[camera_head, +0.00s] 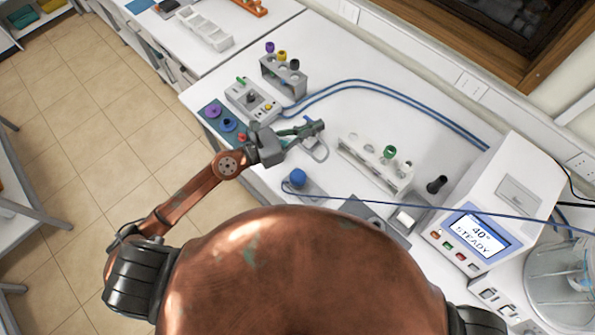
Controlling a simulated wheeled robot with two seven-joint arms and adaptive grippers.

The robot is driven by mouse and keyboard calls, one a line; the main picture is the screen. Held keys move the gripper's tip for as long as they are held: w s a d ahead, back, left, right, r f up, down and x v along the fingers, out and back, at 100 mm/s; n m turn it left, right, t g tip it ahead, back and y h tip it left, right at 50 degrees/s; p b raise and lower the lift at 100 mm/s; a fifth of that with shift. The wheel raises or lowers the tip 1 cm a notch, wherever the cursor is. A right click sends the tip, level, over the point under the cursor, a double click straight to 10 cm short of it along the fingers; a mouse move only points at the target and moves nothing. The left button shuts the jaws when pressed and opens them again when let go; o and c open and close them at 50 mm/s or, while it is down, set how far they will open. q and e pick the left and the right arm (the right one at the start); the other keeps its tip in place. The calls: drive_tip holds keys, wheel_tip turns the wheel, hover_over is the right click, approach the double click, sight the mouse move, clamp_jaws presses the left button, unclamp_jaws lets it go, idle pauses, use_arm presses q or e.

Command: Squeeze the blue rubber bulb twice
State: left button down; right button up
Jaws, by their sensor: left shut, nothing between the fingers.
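The blue rubber bulb (297,177) sits near the front edge of the white bench, just beyond my rounded copper body. Nothing is gripping it. My left gripper (316,130) is farther back and slightly right of the bulb, apart from it. It is shut with nothing visible held, and its fingers point to the right. My right gripper is not in view.
A test-tube rack (377,168) stands right of my left gripper. A grey device (252,99) and a second rack (284,78) stand behind it. A white instrument (485,215) is at right. Blue tubing (405,92) curves across the back, with bare bench (350,105) in front.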

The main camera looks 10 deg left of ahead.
use_arm(q)
wheel_tip(320, 180, down, 5)
drive_tip(key=s+d+m+g+y, duration=0.1)
drive_tip(key=s+d+m+g, duration=0.15)
drive_tip(key=m, duration=0.25)
drive_tip(key=m+g+y, duration=0.4)
drive_tip(key=m+y, duration=0.2)
hover_over(296, 175)
wheel_tip(296, 175, down, 13)
drive_tip(key=shift+t, duration=0.25)
drive_tip(key=shift+f, duration=0.15)
wheel_tip(296, 175, down, 8)
drive_tip(key=b, duration=0.4)
drive_tip(key=shift+r, duration=0.2)
drive_tip(key=shift+f+b, duration=0.45)
drive_tip(key=shift+b, duration=0.25)
drive_tip(key=shift+f, duration=0.15)
drive_tip(key=shift+f+b, duration=0.3)
drive_tip(key=shift+b, duration=0.3)
